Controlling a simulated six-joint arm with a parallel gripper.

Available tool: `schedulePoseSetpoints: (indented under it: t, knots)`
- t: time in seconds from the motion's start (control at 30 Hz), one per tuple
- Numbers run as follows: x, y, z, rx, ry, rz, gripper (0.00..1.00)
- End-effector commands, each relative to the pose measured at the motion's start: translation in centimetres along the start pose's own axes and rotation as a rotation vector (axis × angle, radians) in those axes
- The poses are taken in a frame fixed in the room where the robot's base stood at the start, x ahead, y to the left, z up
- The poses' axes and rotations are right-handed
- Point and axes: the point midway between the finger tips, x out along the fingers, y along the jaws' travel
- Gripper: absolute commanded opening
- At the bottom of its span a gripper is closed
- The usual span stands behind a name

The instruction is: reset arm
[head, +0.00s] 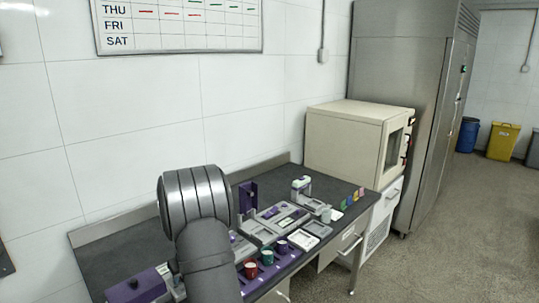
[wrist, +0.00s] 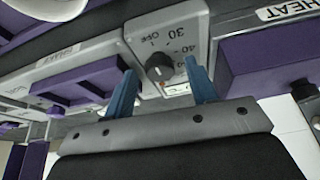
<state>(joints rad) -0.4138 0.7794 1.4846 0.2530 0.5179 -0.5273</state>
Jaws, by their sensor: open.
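My gripper (wrist: 160,66) shows in the wrist view with its two blue fingers spread apart and nothing held between them. A black dial knob (wrist: 159,67) on a light grey panel, marked OFF, 30 and 40, appears between the fingertips. Whether the fingers touch the panel or stand off from it, I cannot tell. In the head view my grey arm rises in front of the bench (head: 115,245), and my gripper is hidden there.
Purple blocks (wrist: 265,60) flank the dial panel, near labels HEAT and SHAKE. On the bench stand a red cup (head: 250,270), a green cup (head: 267,257), a white tray (head: 303,240) and a purple box (head: 135,289). A cream oven (head: 342,140) stands at the back right.

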Motion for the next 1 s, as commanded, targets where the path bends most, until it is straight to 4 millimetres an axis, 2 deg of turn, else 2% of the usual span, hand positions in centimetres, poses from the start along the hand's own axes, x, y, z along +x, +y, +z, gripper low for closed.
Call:
schedulePoseSetpoints:
  t: [1.0]
  knots:
    - [0.05,-0.49,-0.10,0.404,0.000,0.167,0.52]
